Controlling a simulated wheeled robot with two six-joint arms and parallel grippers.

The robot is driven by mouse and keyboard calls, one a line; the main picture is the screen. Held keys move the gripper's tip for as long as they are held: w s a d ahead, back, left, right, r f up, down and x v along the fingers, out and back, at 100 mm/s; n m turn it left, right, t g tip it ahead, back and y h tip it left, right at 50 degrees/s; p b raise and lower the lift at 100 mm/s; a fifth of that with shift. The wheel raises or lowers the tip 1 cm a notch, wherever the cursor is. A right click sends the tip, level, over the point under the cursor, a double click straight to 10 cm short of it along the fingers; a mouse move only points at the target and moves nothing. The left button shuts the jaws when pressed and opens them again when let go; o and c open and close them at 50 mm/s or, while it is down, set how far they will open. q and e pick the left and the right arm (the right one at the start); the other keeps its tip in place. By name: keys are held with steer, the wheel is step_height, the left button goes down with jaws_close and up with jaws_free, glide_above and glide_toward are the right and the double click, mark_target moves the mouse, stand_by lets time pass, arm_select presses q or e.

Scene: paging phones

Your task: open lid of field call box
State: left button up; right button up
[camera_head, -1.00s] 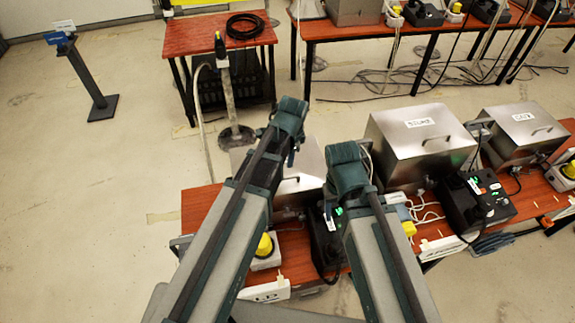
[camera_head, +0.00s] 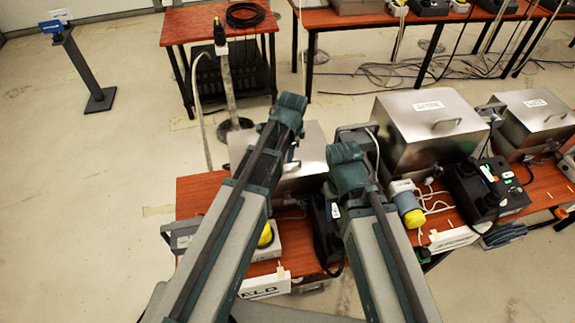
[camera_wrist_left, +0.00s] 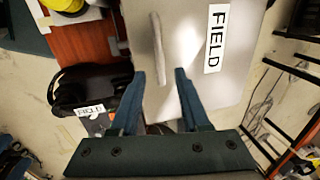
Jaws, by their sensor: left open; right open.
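The field call box (camera_head: 312,152) is a brushed steel box on the red-brown table, partly hidden behind my left arm in the head view. In the left wrist view its lid (camera_wrist_left: 205,95) carries a label reading FIELD and a bar handle (camera_wrist_left: 158,42). The lid looks shut. My left gripper (camera_wrist_left: 160,73) is open over the lid, with the near end of the handle between its fingertips; contact cannot be told. In the head view its fingers are mostly hidden by the arm. My right arm's joint shows right of the box; its gripper is hidden.
A black telephone (camera_wrist_left: 85,90) with a FIELD label sits beside the box. Two more steel boxes (camera_head: 425,135) (camera_head: 535,120) stand to the right on the table (camera_head: 205,190). A yellow-and-grey plug (camera_head: 408,205) and cables lie between. Open floor is at left.

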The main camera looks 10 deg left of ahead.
arm_select(q)
steer(key=f+b, duration=0.2)
steer(key=f, duration=0.1)
steer(key=w+f+b, duration=0.1)
steer(key=shift+a+f+b, duration=0.2)
steer(key=shift+f+b, duration=0.15)
steer(key=shift+f, duration=0.05)
steer(key=shift+r, duration=0.1)
jaws_close()
stand_by(1.0)
